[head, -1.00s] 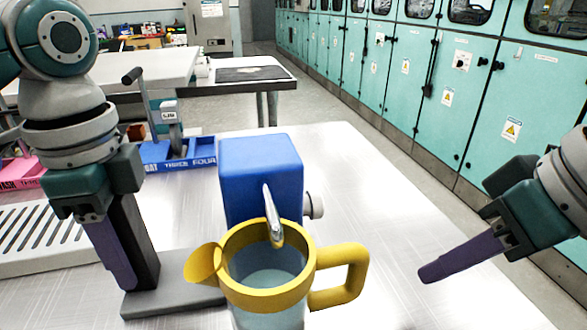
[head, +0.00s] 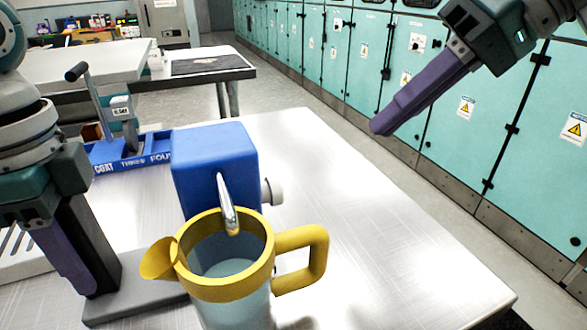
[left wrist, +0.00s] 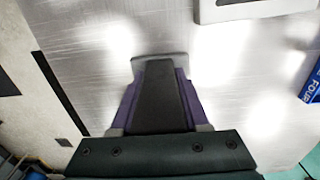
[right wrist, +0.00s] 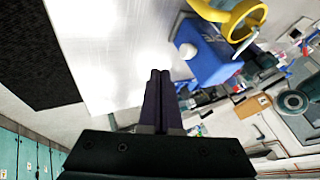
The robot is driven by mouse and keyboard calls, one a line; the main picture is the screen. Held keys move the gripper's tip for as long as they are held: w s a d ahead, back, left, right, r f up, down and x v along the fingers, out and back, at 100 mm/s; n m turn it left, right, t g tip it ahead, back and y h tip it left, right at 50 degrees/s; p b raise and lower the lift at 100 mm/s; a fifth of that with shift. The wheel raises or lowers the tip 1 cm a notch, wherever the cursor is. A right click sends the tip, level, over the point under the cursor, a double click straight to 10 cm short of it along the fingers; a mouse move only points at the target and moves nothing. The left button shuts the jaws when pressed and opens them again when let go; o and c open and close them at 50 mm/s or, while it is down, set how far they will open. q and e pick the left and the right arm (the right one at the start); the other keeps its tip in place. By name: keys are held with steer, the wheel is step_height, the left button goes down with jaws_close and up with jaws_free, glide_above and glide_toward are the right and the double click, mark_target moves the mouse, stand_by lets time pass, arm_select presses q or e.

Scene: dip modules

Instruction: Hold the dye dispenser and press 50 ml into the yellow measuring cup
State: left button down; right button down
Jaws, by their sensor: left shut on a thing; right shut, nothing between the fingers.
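The dye dispenser (head: 208,165) is a blue box with a silver spout and a pale round knob (head: 272,191) on its right side. The yellow measuring cup (head: 212,288), with a clear lower body, stands in front under the spout tip. Pale bluish liquid shows inside it. My left gripper (head: 80,285) is shut on a dark upright post (left wrist: 158,95) that rises from a grey base plate beside the cup. My right gripper (head: 383,128) is shut and empty, raised to the right of the dispenser and apart from it. In the right wrist view the dispenser (right wrist: 213,65) and cup (right wrist: 236,18) also show.
A blue labelled tray (head: 130,158) with a grey lever stand sits behind the dispenser at left. The metal table (head: 400,260) is clear on the right, up to its edge. Teal cabinets (head: 460,110) line the aisle beyond.

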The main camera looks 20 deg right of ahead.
mark_target(275, 191)
steer(key=w+a+f, duration=0.3)
steer(key=a+f, duration=0.4)
steer(key=a, duration=0.1)
steer(key=shift+w+a, duration=0.15)
steer(key=shift+w, duration=0.05)
